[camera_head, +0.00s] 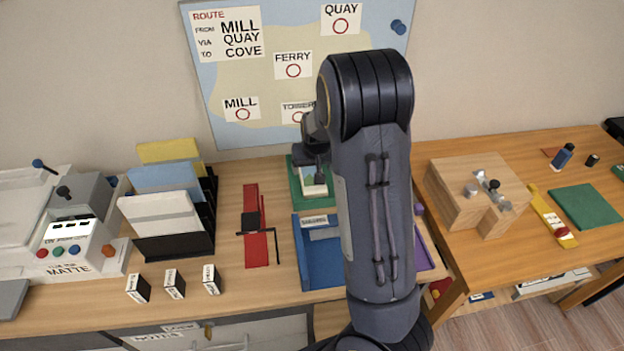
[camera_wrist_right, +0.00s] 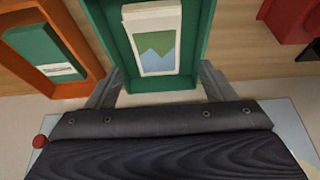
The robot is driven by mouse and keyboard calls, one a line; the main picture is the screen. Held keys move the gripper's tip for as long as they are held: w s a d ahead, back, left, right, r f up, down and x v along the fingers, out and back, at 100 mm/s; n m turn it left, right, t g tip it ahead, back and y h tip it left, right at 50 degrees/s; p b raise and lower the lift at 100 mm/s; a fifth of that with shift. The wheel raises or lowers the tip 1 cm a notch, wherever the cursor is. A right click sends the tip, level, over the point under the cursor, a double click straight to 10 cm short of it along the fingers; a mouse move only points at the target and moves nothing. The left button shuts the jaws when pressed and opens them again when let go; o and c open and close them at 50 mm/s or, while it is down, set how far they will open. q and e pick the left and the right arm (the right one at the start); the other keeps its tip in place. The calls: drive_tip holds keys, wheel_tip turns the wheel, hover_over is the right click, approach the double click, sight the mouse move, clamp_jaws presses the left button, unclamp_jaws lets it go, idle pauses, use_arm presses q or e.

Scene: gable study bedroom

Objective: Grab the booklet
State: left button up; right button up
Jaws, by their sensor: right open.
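A white booklet with a green and blue mountain picture (camera_wrist_right: 155,40) lies in a green tray (camera_wrist_right: 193,55) in the right wrist view. In the head view the booklet (camera_head: 314,190) shows only in part, in the green tray (camera_head: 297,180) at the back of the desk. My right gripper (camera_wrist_right: 160,82) is open, with one finger at each side of the tray's near end in the wrist view. Nothing is between its fingers that I can see as held. In the head view the right gripper (camera_head: 314,155) is over the tray, partly hidden by my arm. My left gripper is not in view.
An orange tray (camera_wrist_right: 84,78) with a green item (camera_wrist_right: 45,52) lies beside the green one. A blue tray (camera_head: 318,262) is in front. A red strip with a black stand (camera_head: 254,225) and a file rack (camera_head: 205,215) stand left. A map board (camera_head: 260,75) rises behind.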

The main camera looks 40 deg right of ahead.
sight(312, 178)
drive_tip(key=x, duration=0.8)
drive_tip(key=shift+d+r, duration=0.1)
drive_tip(key=shift+d, duration=0.2)
drive_tip(key=shift+c, duration=0.3)
drive_tip(key=c, duration=0.7)
